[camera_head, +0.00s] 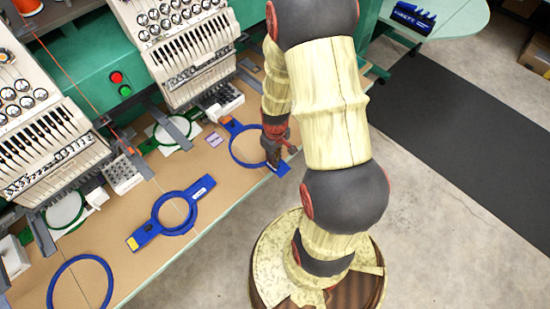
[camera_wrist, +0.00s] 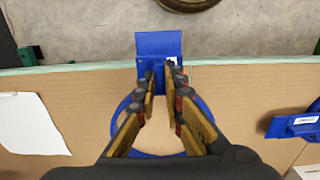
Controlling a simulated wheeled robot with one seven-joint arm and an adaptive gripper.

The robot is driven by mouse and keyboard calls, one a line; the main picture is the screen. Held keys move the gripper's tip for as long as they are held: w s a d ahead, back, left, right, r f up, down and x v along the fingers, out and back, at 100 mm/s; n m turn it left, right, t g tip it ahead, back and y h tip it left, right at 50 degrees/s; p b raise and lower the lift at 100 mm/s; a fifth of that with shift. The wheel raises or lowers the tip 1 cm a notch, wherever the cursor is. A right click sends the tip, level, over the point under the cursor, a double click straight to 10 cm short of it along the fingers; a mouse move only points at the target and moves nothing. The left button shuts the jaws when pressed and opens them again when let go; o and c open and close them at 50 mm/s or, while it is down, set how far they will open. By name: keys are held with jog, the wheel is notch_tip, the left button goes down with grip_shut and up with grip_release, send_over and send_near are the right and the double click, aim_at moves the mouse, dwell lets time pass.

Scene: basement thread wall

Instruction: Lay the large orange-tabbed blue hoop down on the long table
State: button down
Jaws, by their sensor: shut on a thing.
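The blue hoop (camera_head: 233,152) with an orange patch on its far tab is at the right part of the long table (camera_head: 225,185). My gripper (camera_head: 273,158) is shut on its near blue tab, which reaches past the table's front edge. In the wrist view the tab (camera_wrist: 158,44) shows beyond my fingertips (camera_wrist: 160,75), and the ring (camera_wrist: 203,106) is partly hidden behind the fingers. The hoop looks roughly level with the tabletop; I cannot tell whether it touches it.
A blue hoop with a yellow tab (camera_head: 133,243) lies mid-table, and another blue ring (camera_head: 53,283) lies at the near left. Green hoops (camera_head: 172,132) and embroidery machines (camera_head: 190,50) stand behind. Bare tabletop separates the blue hoops.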

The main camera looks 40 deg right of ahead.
jog(key=shift+f, duration=0.15)
jog(key=c, duration=1.8)
grip_release()
notch_tip(320, 180, up, 12)
